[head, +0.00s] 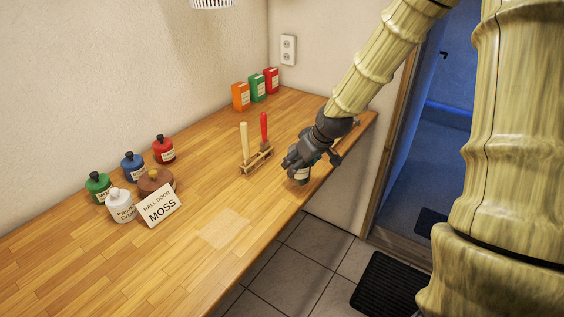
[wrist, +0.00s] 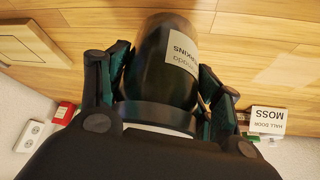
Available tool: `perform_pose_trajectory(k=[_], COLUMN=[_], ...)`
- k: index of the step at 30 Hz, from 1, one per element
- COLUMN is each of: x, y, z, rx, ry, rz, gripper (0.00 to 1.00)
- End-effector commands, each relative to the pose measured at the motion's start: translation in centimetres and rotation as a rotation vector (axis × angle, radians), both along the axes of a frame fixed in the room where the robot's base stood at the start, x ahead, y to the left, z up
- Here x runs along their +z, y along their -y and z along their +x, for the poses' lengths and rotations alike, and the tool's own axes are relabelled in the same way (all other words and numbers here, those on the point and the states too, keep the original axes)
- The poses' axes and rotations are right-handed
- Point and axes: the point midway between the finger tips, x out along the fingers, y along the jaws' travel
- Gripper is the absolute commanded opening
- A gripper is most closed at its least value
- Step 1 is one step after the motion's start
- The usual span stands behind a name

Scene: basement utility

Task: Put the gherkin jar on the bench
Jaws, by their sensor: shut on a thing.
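My gripper (head: 303,160) is shut on a dark jar (head: 299,177) with a pale label. In the wrist view the jar (wrist: 165,60) sits between both fingers, its label upside down and only partly readable, ending in letters like "KINS". The jar is at the front edge of the wooden bench (head: 110,270), toward its right end. I cannot tell whether its base touches the bench top. The gripper hides the jar's upper part in the head view.
Several coloured bottles and a "HALL DOOR MOSS" card (head: 160,206) stand further left. Orange, green and red boxes (head: 258,88) stand at the back. A pale square (head: 216,234) on the bench is clear.

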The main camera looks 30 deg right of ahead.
Motion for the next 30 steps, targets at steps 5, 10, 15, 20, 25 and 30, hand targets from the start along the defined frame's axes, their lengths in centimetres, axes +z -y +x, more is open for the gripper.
perform_pose_trajectory(k=[5, 10, 15, 20, 25, 30], x=[0.0, -0.3, -0.5, -0.9, -2.3, -3.6], y=[-0.9, -1.7, -2.1, -2.2, -2.2, -2.2], z=[2.7, 4.9, 6.2, 6.4, 6.3, 6.3], rx=[0.001, 0.003, 0.002, 0.002, 0.002, 0.001], ry=[-0.001, 0.000, 0.000, 0.000, -0.002, -0.001], rz=[-0.001, -0.001, 0.000, 0.001, 0.001, 0.000], gripper=[0.27, 0.27, 0.27, 0.27, 0.27, 0.27])
